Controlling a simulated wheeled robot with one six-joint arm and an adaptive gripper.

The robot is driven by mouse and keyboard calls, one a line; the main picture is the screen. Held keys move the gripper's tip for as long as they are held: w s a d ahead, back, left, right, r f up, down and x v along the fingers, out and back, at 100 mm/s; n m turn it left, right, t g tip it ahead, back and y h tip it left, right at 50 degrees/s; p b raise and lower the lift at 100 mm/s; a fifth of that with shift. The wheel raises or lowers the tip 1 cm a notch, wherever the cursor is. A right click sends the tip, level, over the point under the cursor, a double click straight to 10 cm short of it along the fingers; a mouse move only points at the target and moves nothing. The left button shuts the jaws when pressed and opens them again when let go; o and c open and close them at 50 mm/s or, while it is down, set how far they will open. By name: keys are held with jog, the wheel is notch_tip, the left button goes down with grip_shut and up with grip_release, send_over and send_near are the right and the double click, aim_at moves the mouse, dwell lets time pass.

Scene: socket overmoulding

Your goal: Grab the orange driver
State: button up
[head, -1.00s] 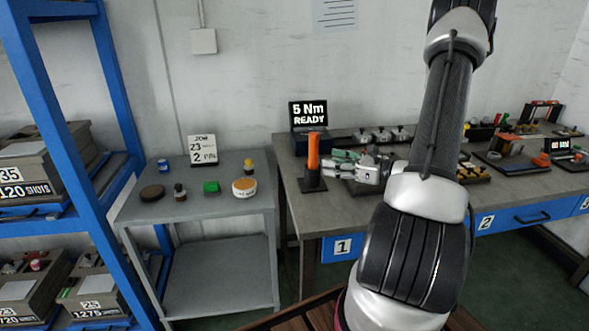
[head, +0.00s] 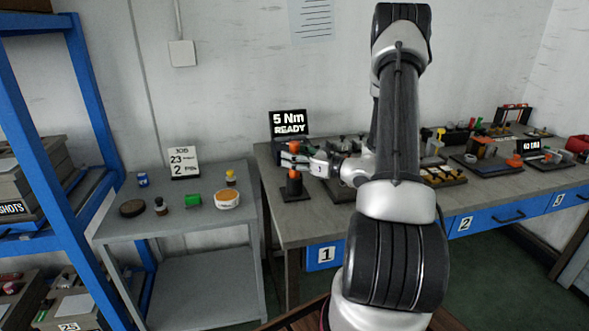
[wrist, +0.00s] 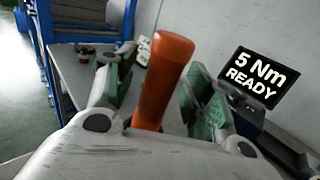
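The orange driver (head: 294,147) stands upright in a black stand (head: 295,189) at the left end of the workbench. In the wrist view the orange driver (wrist: 162,82) rises between the two green-padded fingers of my gripper (wrist: 160,95). Gaps show on both sides of it, so the fingers are open and appear apart from it. In the head view my gripper (head: 292,160) reaches in from the right at the driver's height and hides its middle part.
A screen reading "5 Nm READY" (head: 289,124) stands behind the driver. A grey side table (head: 180,219) with small pots and a green block is to the left. More fixtures and trays sit along the bench to the right.

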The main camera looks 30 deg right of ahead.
grip_shut()
